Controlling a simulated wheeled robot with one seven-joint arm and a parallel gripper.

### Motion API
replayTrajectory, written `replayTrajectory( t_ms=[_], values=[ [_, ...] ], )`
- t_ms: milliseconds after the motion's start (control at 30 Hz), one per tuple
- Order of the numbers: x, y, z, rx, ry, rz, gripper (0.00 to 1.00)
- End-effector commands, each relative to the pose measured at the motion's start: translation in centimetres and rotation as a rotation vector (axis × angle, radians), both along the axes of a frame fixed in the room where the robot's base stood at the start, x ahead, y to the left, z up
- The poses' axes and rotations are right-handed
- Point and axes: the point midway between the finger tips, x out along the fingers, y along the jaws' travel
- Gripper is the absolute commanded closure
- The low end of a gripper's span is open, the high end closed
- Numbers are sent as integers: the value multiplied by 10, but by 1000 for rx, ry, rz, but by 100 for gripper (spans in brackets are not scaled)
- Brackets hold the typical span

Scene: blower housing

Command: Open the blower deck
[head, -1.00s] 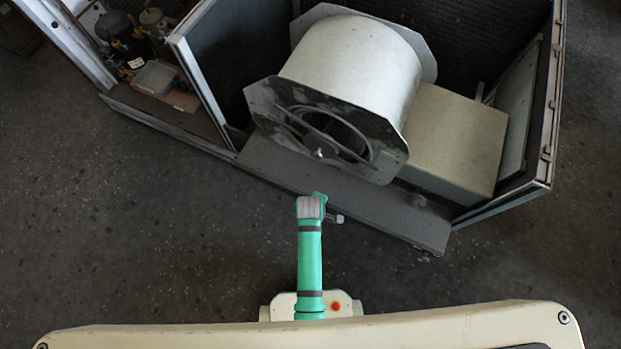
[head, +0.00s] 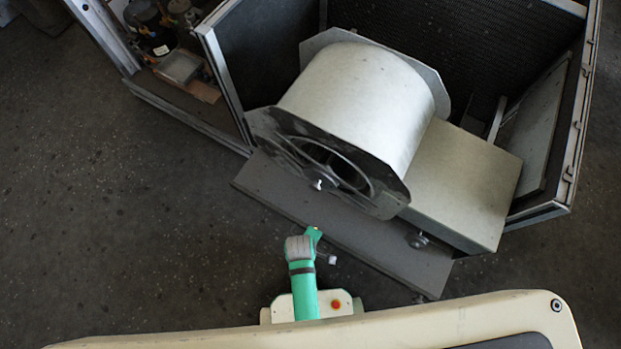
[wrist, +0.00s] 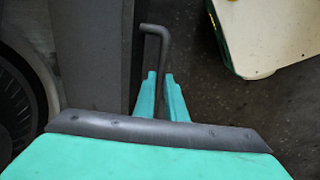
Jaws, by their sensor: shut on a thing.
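The blower deck (head: 300,212) is a flat grey plate sticking out of the front of the housing (head: 222,80). It carries the pale blower drum (head: 365,90), with its dark round inlet facing me, and a beige box (head: 465,190). In the wrist view, the deck front (wrist: 95,60) is a grey strip at left. A bent grey rod handle (wrist: 164,45) stands beside it, between the fingers of my green gripper (wrist: 161,82). The gripper is shut on this handle. In the head view, my gripper (head: 314,233) is at the deck's front edge, its fingers mostly hidden.
A side compartment with dark components (head: 150,30) is at the upper left. The right side panel (head: 575,130) stands upright. Bare dark floor (head: 110,220) lies to the left and in front. My own cream body fills the bottom edge.

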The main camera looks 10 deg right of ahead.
Motion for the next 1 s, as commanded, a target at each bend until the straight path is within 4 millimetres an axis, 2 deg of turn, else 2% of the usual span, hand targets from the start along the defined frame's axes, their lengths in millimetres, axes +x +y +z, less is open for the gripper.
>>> replayTrajectory(
  t_ms=[133,167,200,233,533,667,1000],
  values=[
    [-1,0,-1,0,2,1,100],
    [-1,0,-1,0,2,1,84],
    [-1,0,-1,0,2,1,75],
    [-1,0,-1,0,2,1,70],
    [0,1,1,0,1,2,70],
    [-2,2,9,0,0,3,70],
    [-11,9,69,0,-2,4,70]
  ],
)
